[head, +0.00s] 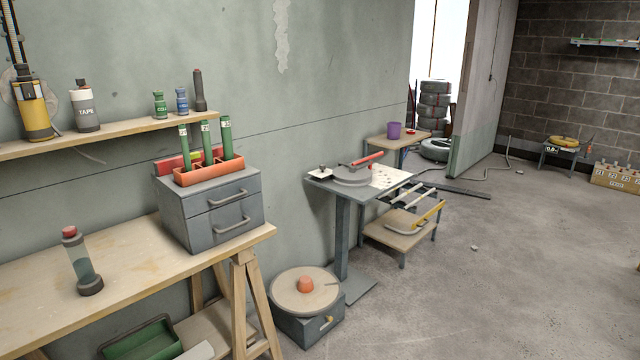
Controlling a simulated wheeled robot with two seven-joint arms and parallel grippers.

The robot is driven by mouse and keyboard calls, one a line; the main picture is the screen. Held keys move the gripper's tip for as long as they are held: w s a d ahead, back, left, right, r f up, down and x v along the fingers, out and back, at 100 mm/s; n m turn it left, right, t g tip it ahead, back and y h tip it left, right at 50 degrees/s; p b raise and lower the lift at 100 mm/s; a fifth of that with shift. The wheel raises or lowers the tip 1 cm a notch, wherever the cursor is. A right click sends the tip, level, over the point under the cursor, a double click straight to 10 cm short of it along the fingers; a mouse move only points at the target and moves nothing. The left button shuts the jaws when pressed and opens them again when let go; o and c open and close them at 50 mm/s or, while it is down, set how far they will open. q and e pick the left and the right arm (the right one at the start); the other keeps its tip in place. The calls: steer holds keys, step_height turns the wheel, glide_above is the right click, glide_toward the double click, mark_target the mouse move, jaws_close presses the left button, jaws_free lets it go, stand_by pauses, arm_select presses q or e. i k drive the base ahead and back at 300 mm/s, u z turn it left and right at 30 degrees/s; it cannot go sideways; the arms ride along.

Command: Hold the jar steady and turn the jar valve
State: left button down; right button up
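A jar (82,258) stands upright near the left end of the wooden workbench (140,270). It has a clear greenish body, a dark grey collar and a wide dark grey base. A red cap (69,232) sits on its top and looks like the valve; its turn position is too small to tell. Nothing touches the jar apart from the bench top. Neither of my grippers shows in the head view.
A grey two-drawer cabinet (208,213) with an orange rack of green tubes stands right of the jar. A wall shelf (110,135) holds bottles above. A turntable (285,290) stands on the floor by the bench. The bench around the jar is clear.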

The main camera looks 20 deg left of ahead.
mark_target(69, 231)
steer(key=u, duration=1.15)
steer(key=i, duration=0.95)
steer(key=u, duration=0.9)
